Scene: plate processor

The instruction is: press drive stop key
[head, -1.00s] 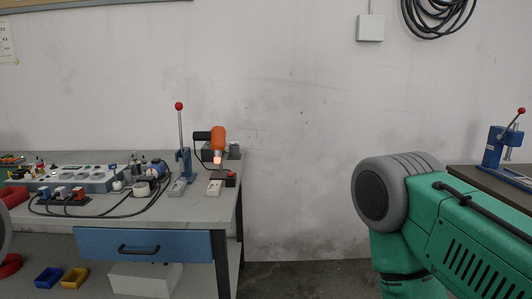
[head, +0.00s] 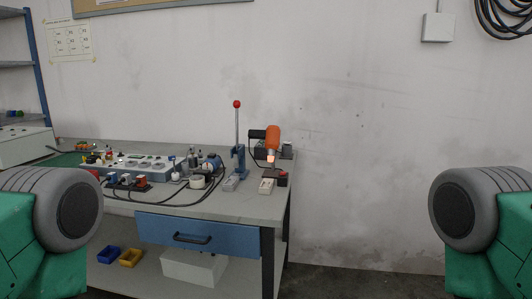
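No key marked as a drive stop can be made out. A small dark box with a red button (head: 282,175) sits at the right end of the grey workbench (head: 235,207); its labels are too small to read. A pale device with small knobs (head: 22,146) is partly cut off at the left edge; I cannot tell whether it is the plate processor. Green and grey parts of my two arms show low at the left and right. Neither of my grippers is in view.
A blue lever press (head: 240,160) and an orange-handled tool (head: 272,141) stand on the bench. A long socket panel (head: 140,165), plugs and black cables cover its left part. A blue drawer (head: 198,236) is below. The floor right of the bench is clear.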

